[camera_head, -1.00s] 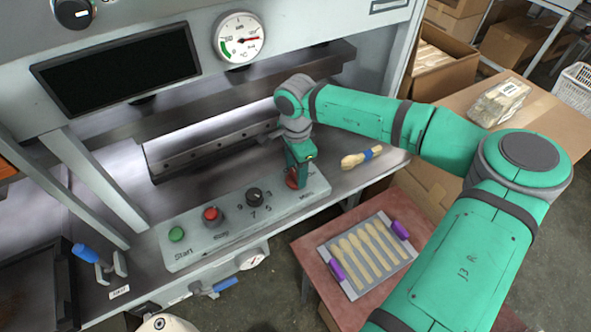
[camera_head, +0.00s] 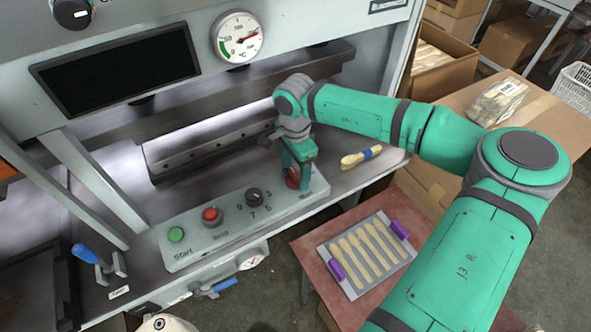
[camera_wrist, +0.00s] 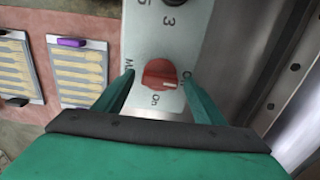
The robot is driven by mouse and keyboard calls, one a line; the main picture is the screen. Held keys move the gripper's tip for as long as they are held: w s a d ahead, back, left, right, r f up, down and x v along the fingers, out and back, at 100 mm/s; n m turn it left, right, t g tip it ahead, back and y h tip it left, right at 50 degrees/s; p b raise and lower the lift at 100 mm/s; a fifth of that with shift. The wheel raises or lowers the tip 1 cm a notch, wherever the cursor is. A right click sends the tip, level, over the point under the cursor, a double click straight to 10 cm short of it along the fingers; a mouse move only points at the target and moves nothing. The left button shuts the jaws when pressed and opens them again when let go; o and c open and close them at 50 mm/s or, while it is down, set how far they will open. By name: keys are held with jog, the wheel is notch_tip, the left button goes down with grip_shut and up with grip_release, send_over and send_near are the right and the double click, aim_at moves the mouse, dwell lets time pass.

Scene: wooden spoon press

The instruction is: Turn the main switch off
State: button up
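The red main switch (camera_wrist: 160,74) is a rotary knob at the right end of the grey control panel (camera_head: 232,222). In the wrist view its white mark points right, toward a partly hidden label beginning with "O"; an "On" label sits just below the knob. My gripper (camera_wrist: 158,76) is open, with one green finger on each side of the knob and a visible gap to each. In the head view my gripper (camera_head: 293,176) is over the switch (camera_head: 292,181) and partly hides it.
The panel also carries a green start button (camera_head: 176,234), a red stop button (camera_head: 212,215) and a black dial (camera_head: 254,196). A metal press bar (camera_head: 210,142) lies behind. A wooden spoon bundle (camera_head: 361,157) lies right. A spoon tray (camera_head: 343,284) is on a red table.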

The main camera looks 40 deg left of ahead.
aim_at(295, 174)
notch_tip(295, 174, up, 11)
dwell(0.7)
jog(key=shift+a+f, duration=0.1)
jog(key=shift+f, duration=0.05)
